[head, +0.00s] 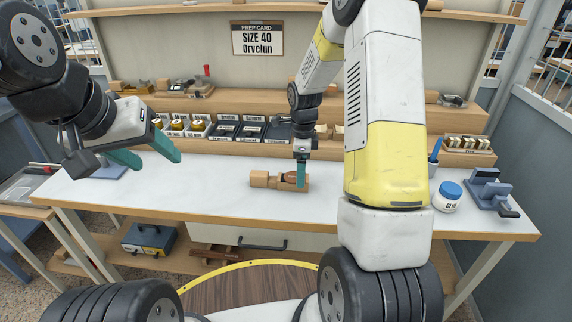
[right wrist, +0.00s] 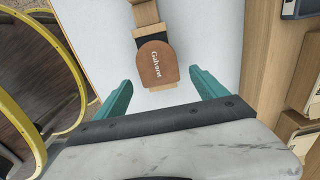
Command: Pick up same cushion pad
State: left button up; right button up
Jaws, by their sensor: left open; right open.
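A brown rounded pad marked "Galvaret" (right wrist: 154,64) sits on a wooden block with a dark band, on the white bench top. In the head view the wooden block (head: 262,180) lies near the bench middle, and the brown pad (head: 290,177) shows at its right part. My right gripper (right wrist: 160,80) is open, with one teal finger on each side of the pad's near end. I see no clear contact. In the head view the right gripper (head: 301,176) hides part of the block. My left gripper (head: 159,160) is open and empty above the bench's left part.
A prep card (head: 258,38) on the back wall reads "SIZE 40 Orvelun". Labelled dark trays (head: 223,131) stand along the bench back. A glue jar (head: 447,197) and a blue-grey clamp-like tool (head: 488,192) stand at the right. The bench front is mostly clear.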

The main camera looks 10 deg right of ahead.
jog(key=shift+f, duration=0.35)
jog(key=shift+f, duration=0.25)
dwell(0.3)
jog(key=c, duration=1.4)
